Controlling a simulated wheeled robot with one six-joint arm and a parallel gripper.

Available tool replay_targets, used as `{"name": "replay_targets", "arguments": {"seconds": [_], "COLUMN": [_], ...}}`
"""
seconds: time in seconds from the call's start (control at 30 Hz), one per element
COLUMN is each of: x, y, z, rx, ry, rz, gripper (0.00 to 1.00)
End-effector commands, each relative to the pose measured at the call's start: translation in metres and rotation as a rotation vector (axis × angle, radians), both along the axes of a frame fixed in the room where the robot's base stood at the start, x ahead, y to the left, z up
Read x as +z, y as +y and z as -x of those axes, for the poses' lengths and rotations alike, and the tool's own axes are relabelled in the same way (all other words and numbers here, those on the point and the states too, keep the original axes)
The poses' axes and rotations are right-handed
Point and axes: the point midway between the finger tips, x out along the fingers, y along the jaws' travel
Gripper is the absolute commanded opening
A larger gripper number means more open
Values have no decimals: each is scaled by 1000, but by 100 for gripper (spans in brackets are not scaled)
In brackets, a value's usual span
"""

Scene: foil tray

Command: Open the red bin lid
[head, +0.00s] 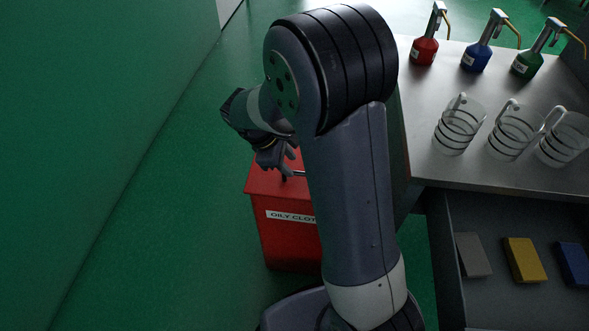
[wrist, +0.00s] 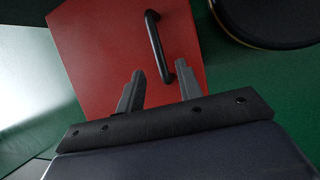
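The red bin (head: 285,235) stands on the green floor, labelled "OILY CLOT…", with the rest of the label hidden behind my arm. Its red lid (wrist: 105,50) looks closed and carries a dark bar handle (wrist: 157,48). In the head view a bit of the handle (head: 298,173) shows beside my fingers. My gripper (wrist: 160,82) is open above the lid. In the wrist view its two fingers are spread, with the near end of the handle between their tips. I cannot tell whether either finger touches the handle. My arm hides the bin's right side in the head view.
A grey bench (head: 425,165) stands to the right, with red, blue and green oil cans (head: 476,55) and glass jugs (head: 515,133). A lower shelf or drawer (head: 510,222) holds grey, yellow and blue blocks. A green wall (head: 90,110) is at the left, with clear floor between.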

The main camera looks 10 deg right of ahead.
Motion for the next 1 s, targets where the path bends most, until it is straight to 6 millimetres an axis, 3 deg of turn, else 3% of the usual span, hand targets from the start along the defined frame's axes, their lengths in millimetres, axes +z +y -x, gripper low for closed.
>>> {"name": "replay_targets", "arguments": {"seconds": [0.2, 0.6, 1.0], "x": [-29, -35, -35], "y": [-13, -16, -16], "z": [0, -1, -1], "rx": [-1, 0, 0], "ry": [1, 0, 0], "rz": [0, -1, 0], "gripper": [34, 34, 2]}}
